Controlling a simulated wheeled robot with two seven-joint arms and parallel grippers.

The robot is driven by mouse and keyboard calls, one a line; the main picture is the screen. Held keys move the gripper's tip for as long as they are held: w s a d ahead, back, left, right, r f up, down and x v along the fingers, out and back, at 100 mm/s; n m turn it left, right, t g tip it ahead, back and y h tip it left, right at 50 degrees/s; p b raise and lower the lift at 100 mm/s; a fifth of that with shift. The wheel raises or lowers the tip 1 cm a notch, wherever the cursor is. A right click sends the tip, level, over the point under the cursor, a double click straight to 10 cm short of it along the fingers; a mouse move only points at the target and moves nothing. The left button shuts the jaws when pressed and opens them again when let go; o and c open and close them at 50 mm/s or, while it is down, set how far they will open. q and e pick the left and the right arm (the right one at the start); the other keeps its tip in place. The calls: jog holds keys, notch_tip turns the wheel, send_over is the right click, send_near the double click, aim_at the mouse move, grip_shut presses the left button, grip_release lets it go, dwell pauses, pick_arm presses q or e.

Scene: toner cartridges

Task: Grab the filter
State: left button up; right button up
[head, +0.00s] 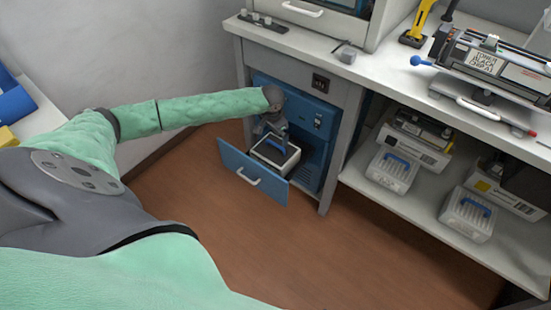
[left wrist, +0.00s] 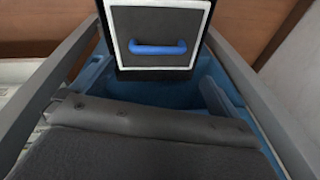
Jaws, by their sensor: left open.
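My left gripper (head: 271,138) is open and points down over the filter. Its two grey fingers reach to either side of the filter in the left wrist view; I cannot tell whether they touch it. Part of the filter is hidden behind the gripper. My right gripper is not in view.
The blue unit (head: 315,121) stands behind the drawer. The drawer's white handle (head: 247,177) faces the open brown floor (head: 300,250). On the right, a shelf (head: 400,205) holds several cartridges and pale boxes with blue handles. A toner device (head: 490,65) stands on the bench.

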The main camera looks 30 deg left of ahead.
aim_at(275, 145)
pick_arm(q)
jog(key=shift+w+a+f+n+h+b, duration=0.1)
jog(key=shift+w+f+n+h+b, duration=0.2)
jog(key=shift+f, duration=1.3)
jog(key=shift+w+a+f+n+h+b, duration=0.1)
jog(key=shift+f+n, duration=0.35)
jog(key=shift+f, duration=1.1)
jog(key=shift+w+a+f+n+h+b, duration=0.1)
jog(key=shift+w+f+n, duration=0.2)
jog(key=shift+f, duration=1.3)
jog(key=shift+s, duration=0.1)
jog(key=c, duration=1.3)
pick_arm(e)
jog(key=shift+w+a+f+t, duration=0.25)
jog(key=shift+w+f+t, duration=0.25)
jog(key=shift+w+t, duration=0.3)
